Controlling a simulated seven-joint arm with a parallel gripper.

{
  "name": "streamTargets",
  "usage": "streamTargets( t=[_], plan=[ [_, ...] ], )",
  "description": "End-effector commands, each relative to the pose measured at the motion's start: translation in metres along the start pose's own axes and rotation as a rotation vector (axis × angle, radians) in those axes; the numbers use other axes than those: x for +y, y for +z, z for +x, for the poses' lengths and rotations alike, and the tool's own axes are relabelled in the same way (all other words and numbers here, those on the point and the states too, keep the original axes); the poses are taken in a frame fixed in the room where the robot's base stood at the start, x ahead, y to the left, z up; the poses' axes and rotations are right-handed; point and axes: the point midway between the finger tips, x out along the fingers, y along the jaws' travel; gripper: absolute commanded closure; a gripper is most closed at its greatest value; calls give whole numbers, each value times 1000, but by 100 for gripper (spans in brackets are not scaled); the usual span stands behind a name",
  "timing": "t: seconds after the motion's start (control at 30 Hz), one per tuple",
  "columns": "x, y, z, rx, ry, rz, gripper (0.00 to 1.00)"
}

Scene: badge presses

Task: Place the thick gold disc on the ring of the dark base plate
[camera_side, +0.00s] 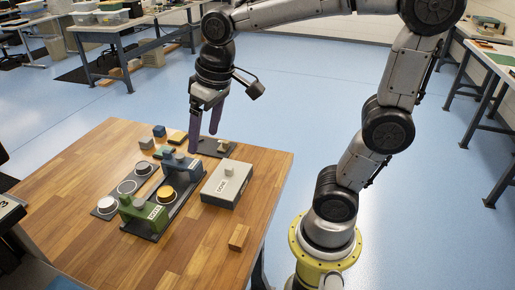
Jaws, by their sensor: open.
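A gold disc (166,193) lies on a dark base plate (178,205) between a green press (148,213) with a white label and a grey press (182,163) behind it. Whether the disc rests on a ring there I cannot tell. A second dark plate (117,197) to the left carries a white disc (107,204) at its near end and pale rings (127,187) further back. My gripper (203,138) is open and empty, pointing down above the table's far part, behind and right of the gold disc and apart from it.
A pale labelled box (227,183) with a knob stands right of the presses. A dark tray (224,153) with a small block lies near my gripper. Small coloured blocks (159,131) stand at the back. A wooden block (239,237) lies front right. The table's front left is clear.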

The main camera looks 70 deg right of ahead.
Motion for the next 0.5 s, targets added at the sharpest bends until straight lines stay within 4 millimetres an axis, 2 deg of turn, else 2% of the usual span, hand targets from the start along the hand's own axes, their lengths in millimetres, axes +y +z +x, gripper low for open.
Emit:
streamTargets(
  t=[0.03,0.2,0.33,0.5],
  plan=[
    [4,21,-9,43,-3,-13,17],
    [13,76,-15,151,-7,-59,17],
    [17,103,-12,206,-5,-82,17],
    [19,118,-8,235,-4,-95,17]
  ],
)
